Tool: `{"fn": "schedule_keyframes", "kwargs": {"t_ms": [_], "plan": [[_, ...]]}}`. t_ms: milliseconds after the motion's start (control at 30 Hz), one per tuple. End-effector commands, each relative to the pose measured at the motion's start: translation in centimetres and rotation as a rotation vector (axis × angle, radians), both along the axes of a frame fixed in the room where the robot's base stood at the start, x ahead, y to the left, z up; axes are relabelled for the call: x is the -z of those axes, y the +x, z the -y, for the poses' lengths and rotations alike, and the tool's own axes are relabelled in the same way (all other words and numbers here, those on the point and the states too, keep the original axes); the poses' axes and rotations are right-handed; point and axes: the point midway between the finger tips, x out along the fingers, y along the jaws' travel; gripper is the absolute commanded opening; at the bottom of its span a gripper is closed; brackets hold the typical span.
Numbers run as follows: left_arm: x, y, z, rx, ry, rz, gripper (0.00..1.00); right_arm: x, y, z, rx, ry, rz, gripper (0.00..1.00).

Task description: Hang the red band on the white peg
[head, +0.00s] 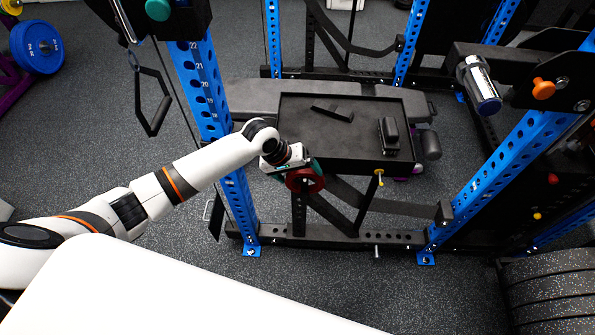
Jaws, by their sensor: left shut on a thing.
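My left gripper (303,172) reaches in from the left to the front edge of the black tray. It is shut on the red band (306,182), a dark red loop at its fingertips; the fingers are partly hidden. The band is apart from any peg that I can make out. A short pale peg (376,251), possibly the white one, shows at the rack's low front crossbeam, to the right of and below the band. My right gripper is not in view.
A black tray (347,108) holding dark items lies over the grey bench (250,98). Blue rack uprights (205,90) stand left and right (510,150). Black straps cross low behind the crossbeam (330,236). A white surface (170,290) fills the lower left foreground.

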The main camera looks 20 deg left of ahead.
Motion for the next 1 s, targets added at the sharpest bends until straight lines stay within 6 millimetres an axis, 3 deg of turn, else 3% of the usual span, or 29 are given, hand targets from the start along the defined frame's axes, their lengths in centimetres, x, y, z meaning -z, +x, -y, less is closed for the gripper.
{"fn": "schedule_keyframes", "kwargs": {"t_ms": [33, 67, 100, 467, 800, 1000], "plan": [[0.0, 0.0, 0.0, 0.0, -0.001, 0.001, 0.67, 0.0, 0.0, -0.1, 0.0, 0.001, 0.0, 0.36], [0.0, 0.0, 0.0, 0.0, -0.001, 0.001, 0.97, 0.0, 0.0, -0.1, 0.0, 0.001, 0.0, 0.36], [0.0, 0.0, 0.0, 0.0, -0.001, 0.001, 1.0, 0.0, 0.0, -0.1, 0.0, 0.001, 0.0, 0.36], [-1.0, -0.3, -0.4, 0.001, 0.0, 0.002, 1.0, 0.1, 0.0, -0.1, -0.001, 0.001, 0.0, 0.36], [-7.2, -2.0, -2.9, 0.001, 0.001, 0.003, 1.0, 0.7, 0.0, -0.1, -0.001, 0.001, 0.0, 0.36], [-9.9, -2.8, -3.9, -0.001, 0.001, 0.002, 1.0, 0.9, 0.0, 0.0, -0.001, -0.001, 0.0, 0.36]]}}
